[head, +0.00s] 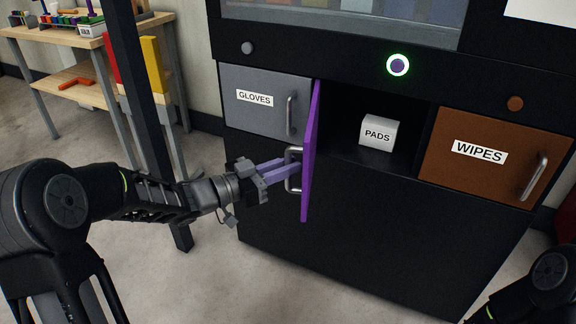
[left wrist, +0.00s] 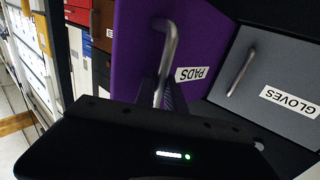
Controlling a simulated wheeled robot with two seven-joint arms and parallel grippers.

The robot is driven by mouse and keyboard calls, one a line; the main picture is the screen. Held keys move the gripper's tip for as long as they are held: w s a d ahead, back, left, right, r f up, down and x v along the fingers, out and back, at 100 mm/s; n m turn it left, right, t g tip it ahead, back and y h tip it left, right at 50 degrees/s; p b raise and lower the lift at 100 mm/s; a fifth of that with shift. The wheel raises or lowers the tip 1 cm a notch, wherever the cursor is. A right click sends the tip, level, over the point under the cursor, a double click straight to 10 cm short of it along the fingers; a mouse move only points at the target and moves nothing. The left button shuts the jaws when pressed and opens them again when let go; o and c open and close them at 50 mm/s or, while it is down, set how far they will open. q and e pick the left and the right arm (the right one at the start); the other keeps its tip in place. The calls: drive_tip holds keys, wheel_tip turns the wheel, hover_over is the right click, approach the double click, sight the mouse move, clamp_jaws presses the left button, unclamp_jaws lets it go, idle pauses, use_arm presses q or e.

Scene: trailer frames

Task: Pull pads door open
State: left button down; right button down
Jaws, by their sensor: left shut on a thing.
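The purple pads door (head: 312,165) stands swung open at about a right angle to the cabinet front, seen nearly edge-on in the head view. In the left wrist view its purple face (left wrist: 135,50) carries a label reading PADS. Its metal bar handle (head: 291,151) also shows in the left wrist view (left wrist: 171,38). My left gripper (head: 286,168) is shut on this handle, with the fingers around the bar. Inside the open compartment (head: 345,105) sits a white box (head: 379,134) marked PADS. My right gripper is out of view.
A closed grey GLOVES door (head: 265,98) is left of the opening and a closed brown WIPES door (head: 495,157) is right. A black post (head: 150,110) stands behind my left arm. A wooden workbench (head: 80,40) is at the back left.

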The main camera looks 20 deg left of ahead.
use_arm(q)
drive_tip(key=c, duration=1.8)
unclamp_jaws()
drive_tip(key=shift+w+a+r, duration=0.1)
drive_tip(key=shift+w+r, duration=0.05)
drive_tip(key=shift+r, duration=0.05)
drive_tip(key=shift+o, duration=0.5)
drive_tip(key=shift+f, duration=0.1)
drive_tip(key=p+v, duration=0.1)
drive_tip(key=v, duration=0.6)
drive_tip(key=shift+s+a, duration=0.15)
drive_tip(key=shift+s, duration=0.15)
